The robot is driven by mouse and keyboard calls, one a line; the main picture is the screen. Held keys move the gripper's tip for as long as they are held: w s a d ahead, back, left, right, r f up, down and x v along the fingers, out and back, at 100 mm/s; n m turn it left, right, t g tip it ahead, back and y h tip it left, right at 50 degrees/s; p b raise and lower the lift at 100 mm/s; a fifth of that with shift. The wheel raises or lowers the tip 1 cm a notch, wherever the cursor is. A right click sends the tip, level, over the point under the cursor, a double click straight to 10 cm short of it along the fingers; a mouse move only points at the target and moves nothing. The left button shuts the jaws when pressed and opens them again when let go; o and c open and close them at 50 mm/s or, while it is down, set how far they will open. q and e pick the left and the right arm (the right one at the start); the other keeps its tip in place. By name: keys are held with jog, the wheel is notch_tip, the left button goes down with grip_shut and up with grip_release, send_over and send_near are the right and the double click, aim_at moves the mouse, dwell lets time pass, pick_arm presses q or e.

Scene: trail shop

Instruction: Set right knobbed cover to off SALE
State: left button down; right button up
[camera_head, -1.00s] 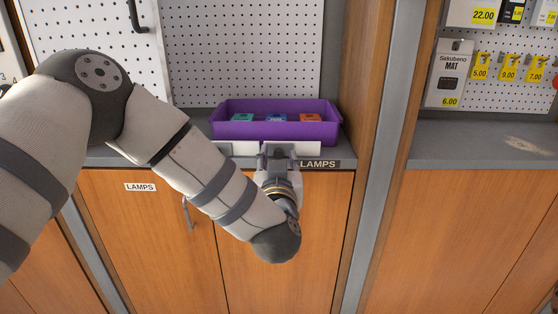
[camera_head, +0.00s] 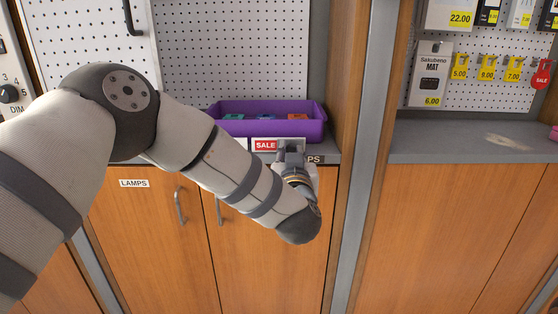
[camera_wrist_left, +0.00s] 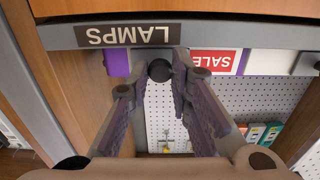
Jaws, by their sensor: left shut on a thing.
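My left gripper (camera_head: 290,146) is at the front edge of the shelf, below the purple tray. It is shut on the round black knob (camera_wrist_left: 159,70) of the right cover, which sits between its fingertips in the left wrist view. The cover itself is mostly hidden behind the fingers. A red SALE sign (camera_head: 265,145) shows uncovered just left of the gripper; it also shows upside down in the left wrist view (camera_wrist_left: 212,61). The LAMPS label (camera_wrist_left: 128,34) is partly hidden by my gripper in the head view. My right gripper is not in view.
The purple tray (camera_head: 311,129) with several coloured items stands on the shelf just above. Wooden cabinet doors (camera_head: 265,260) with handles are below. A wooden upright (camera_head: 350,90) and a counter with priced goods are to the right. A pegboard is behind.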

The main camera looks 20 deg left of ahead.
pick_arm(q)
jog(key=shift+d, duration=0.25)
jog(key=c, duration=1.5)
grip_release()
jog(key=shift+w+d, duration=0.1)
jog(key=shift+d, duration=0.05)
jog(key=shift+o, duration=0.2)
jog(key=v, duration=1.2)
jog(key=shift+f, duration=0.1)
